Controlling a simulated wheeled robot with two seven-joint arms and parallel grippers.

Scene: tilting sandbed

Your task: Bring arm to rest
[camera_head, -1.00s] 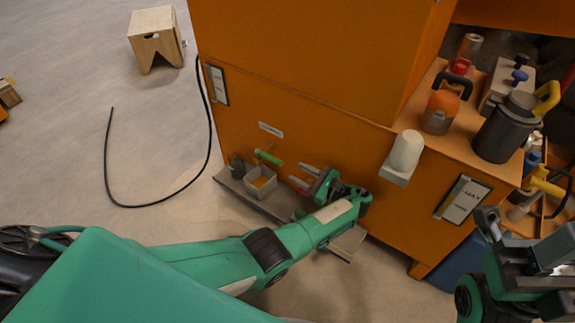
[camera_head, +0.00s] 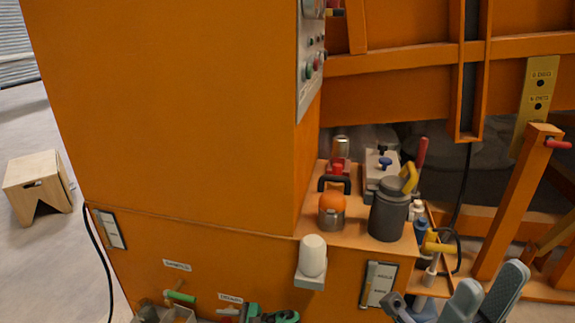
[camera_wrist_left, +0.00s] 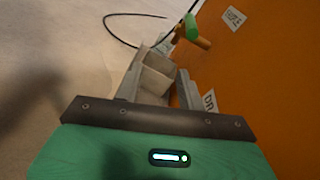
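My left gripper (camera_wrist_left: 158,88) shows in the left wrist view with its two grey fingers apart and nothing between their tips. A small pale bin (camera_wrist_left: 155,72) lies beyond the fingers. In the head view, only the top of this green gripper shows at the bottom edge, so its fingers are hidden there. My right gripper (camera_head: 486,291) is at the bottom right of the head view. Its two grey fingers stand apart with a gap, and I see nothing held. Most of both arms is out of the head view.
An orange cabinet (camera_head: 190,120) fills the left and middle. Its ledge bears a dark grey jug (camera_head: 388,212) and an orange-topped container (camera_head: 331,209). A white cylinder (camera_head: 312,256) sits on a front bracket. A green handle (camera_head: 180,296) is low down. A wooden stool (camera_head: 38,184) stands on open floor.

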